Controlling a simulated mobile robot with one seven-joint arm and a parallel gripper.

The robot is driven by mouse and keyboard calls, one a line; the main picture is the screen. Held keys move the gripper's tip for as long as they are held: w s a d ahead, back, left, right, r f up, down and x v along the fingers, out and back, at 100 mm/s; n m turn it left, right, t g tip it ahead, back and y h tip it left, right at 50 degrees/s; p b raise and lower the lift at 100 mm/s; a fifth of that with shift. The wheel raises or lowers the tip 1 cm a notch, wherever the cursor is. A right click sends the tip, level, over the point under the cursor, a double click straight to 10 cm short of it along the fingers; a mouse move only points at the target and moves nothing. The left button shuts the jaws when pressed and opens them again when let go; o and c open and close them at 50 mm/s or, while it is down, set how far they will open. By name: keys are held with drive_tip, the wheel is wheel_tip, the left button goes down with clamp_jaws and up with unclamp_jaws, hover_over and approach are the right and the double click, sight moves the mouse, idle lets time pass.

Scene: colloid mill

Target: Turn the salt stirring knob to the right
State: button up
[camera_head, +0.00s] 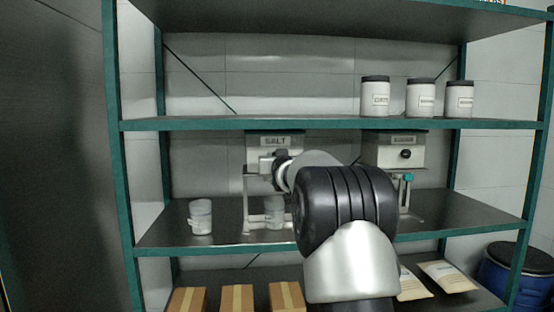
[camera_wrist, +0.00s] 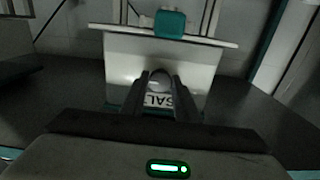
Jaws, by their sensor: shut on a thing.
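The salt machine (camera_head: 256,142), a pale box labelled SALT, stands on the middle shelf. Its front panel (camera_wrist: 190,62) fills the upper middle of the wrist view, with the label upside down. The salt stirring knob (camera_wrist: 159,84), small and rounded, sits between the fingers of my gripper (camera_wrist: 161,78). My gripper is shut on this knob. In the camera_head view my gripper (camera_head: 269,164) is at the front of the machine, just below the label, and hides the knob. The knob's turn angle cannot be told.
A second machine (camera_head: 385,152) with a dark knob (camera_head: 406,154) stands to the right. A cup (camera_head: 200,217) stands left of the salt machine, and another (camera_head: 274,212) under it. Labelled jars (camera_head: 421,99) stand above; boxes (camera_head: 237,300) and bags (camera_head: 446,277) lie below.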

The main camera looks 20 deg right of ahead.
drive_tip(key=o, duration=1)
drive_tip(key=v, duration=1.7)
drive_tip(key=shift+s+a+r, duration=0.1)
drive_tip(key=shift+s, duration=0.1)
